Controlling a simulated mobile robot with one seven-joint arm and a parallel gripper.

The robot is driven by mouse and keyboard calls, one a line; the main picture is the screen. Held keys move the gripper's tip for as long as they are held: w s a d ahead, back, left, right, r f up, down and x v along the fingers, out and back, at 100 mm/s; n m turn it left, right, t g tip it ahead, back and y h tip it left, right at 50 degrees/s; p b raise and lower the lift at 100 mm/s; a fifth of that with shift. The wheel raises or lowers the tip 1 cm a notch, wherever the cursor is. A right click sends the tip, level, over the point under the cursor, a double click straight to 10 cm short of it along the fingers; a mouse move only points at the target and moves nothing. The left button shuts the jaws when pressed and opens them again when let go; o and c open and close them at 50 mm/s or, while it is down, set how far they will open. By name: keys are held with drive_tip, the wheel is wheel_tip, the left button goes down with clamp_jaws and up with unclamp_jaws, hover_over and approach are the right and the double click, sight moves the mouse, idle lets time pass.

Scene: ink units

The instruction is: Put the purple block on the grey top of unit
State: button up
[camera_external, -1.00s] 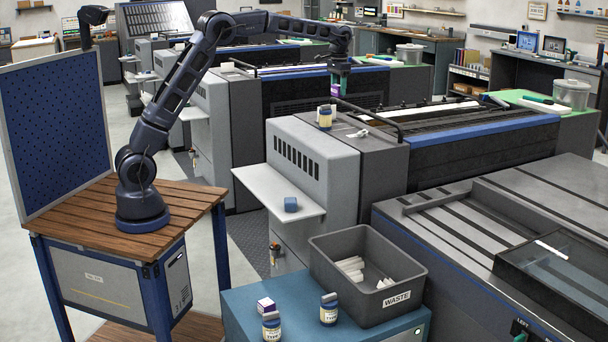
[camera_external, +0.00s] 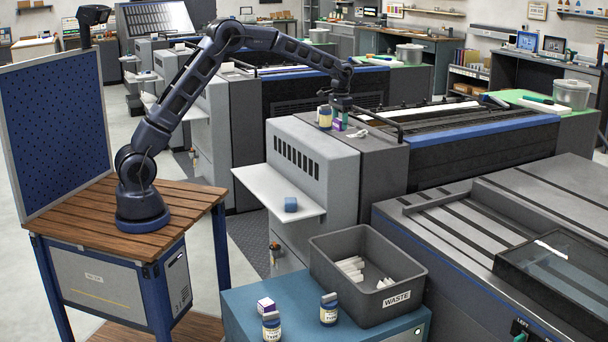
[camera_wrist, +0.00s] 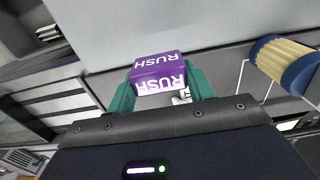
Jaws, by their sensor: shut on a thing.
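My gripper (camera_external: 341,108) is shut on the purple block (camera_wrist: 158,75), which has white RUSH lettering, with a green finger on either side of it in the wrist view. I cannot tell whether the block touches the top.
A small white item (camera_external: 358,133) lies on the top right of the block, near a dark rail (camera_external: 385,120). A blue block (camera_external: 291,204) sits on the white side shelf (camera_external: 265,190). The front part of the grey top is clear.

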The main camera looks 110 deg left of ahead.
sight(340, 142)
drive_tip(key=shift+f, duration=2.35)
drive_tip(key=shift+f, duration=0.2)
drive_tip(key=o, duration=1)
drive_tip(key=shift+c, duration=0.2)
wheel_tip(340, 142, up, 12)
drive_tip(key=shift+r, duration=0.2)
